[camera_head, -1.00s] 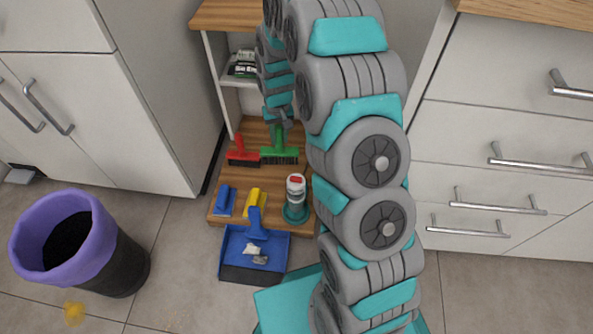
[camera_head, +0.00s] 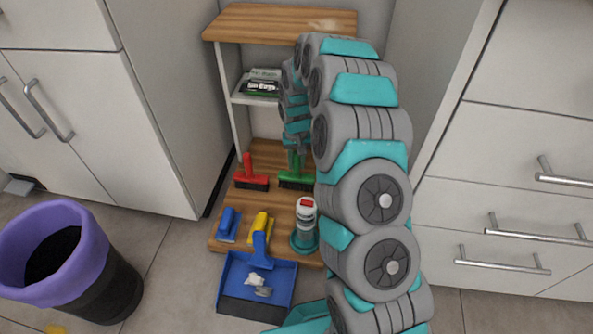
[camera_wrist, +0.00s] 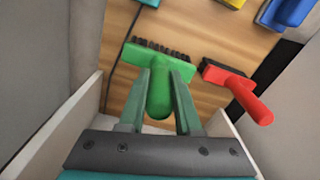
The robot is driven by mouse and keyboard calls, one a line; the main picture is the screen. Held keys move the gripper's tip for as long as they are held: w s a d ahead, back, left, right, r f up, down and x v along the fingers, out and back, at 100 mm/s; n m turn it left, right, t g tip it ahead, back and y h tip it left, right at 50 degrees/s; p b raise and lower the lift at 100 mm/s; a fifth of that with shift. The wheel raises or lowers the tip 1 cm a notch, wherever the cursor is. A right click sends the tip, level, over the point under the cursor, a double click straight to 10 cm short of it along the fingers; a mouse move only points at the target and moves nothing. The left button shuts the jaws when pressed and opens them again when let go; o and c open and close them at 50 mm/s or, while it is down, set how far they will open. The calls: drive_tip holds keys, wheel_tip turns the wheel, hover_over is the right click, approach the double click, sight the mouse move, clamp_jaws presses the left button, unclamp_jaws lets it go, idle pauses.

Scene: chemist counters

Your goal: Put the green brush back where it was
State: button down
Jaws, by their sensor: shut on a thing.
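The green brush (camera_head: 297,180) is at the lower wooden shelf, right of the red brush (camera_head: 251,174). In the wrist view the green brush (camera_wrist: 158,68) has its bristles facing away from me, and its handle lies between the two fingers of my gripper (camera_wrist: 160,88). My gripper is shut on the handle. The red brush (camera_wrist: 236,88) is close on the right in the wrist view, apart from the green one. I cannot tell whether the green brush rests fully on the wood.
On the wooden base (camera_head: 270,203) are a blue brush (camera_head: 228,225), a yellow one (camera_head: 260,225) and a bottle (camera_head: 305,225). A blue dustpan (camera_head: 257,287) with scraps lies in front. A purple-rimmed bin (camera_head: 65,260) stands left. White side panels flank the shelf.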

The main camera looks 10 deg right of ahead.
sight(297, 177)
drive_tip(key=shift+f, duration=1.7)
drive_tip(key=c, duration=0.6)
unclamp_jaws()
wheel_tip(297, 177, up, 12)
drive_tip(key=shift+r+p, duration=0.1)
drive_tip(key=shift+p, duration=0.4)
drive_tip(key=shift+s+r, duration=0.15)
drive_tip(key=shift+r, duration=0.05)
drive_tip(key=s+a+r, duration=0.1)
drive_tip(key=s+r, duration=0.7)
drive_tip(key=s, duration=0.1)
drive_tip(key=s+r, duration=0.2)
drive_tip(key=s, duration=0.9)
drive_tip(key=s+r+n+g, duration=0.1)
drive_tip(key=s+r, duration=0.2)
drive_tip(key=s, duration=0.8)
drive_tip(key=s+d+r, duration=0.1)
drive_tip(key=s+r, duration=0.2)
drive_tip(key=s, duration=0.9)
drive_tip(key=shift+g, duration=0.4)
